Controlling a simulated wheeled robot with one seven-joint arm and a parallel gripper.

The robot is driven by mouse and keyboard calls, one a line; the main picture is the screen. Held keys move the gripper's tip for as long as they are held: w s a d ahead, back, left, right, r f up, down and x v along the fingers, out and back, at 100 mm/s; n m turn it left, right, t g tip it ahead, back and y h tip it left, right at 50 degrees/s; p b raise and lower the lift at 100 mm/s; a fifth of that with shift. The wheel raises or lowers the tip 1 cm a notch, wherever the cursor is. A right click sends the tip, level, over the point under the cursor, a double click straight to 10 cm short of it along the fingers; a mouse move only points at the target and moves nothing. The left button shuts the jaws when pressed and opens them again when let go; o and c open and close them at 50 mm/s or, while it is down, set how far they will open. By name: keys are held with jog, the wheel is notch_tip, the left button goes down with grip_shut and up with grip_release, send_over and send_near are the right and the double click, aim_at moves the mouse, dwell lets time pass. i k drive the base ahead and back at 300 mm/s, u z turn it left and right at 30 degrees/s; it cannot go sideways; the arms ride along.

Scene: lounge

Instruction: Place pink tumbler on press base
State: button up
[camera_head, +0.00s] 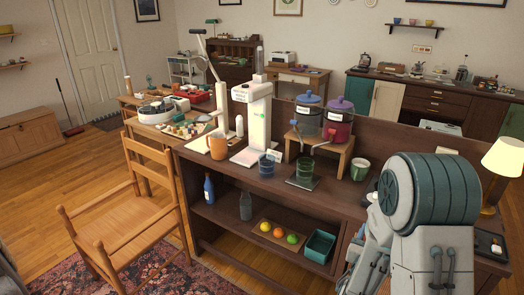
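A tall white press-like machine (257,115) stands on the dark wooden counter, with a long lever (209,62) rising to its left. A blue glass (266,165) stands just right of the base, and a green glass (305,172) stands on a dark mat farther right. My arm fills the lower right and hides part of the counter. My gripper is not visible.
An orange mug (217,147) stands left of the base. A wooden riser (335,152) holds a blue-lidded and a purple dispenser (338,119). A green-and-white cup (360,169) and a lamp (503,158) are to the right. A wooden chair (130,215) stands at the counter's left.

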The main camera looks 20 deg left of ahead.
aim_at(205, 142)
jog(key=u, duration=0.5)
jog(key=k, duration=0.6)
jog(key=u, duration=0.6)
jog(key=i, duration=1.3)
jog(key=u, duration=0.4)
jog(key=i, duration=1.4)
jog(key=u, duration=0.2)
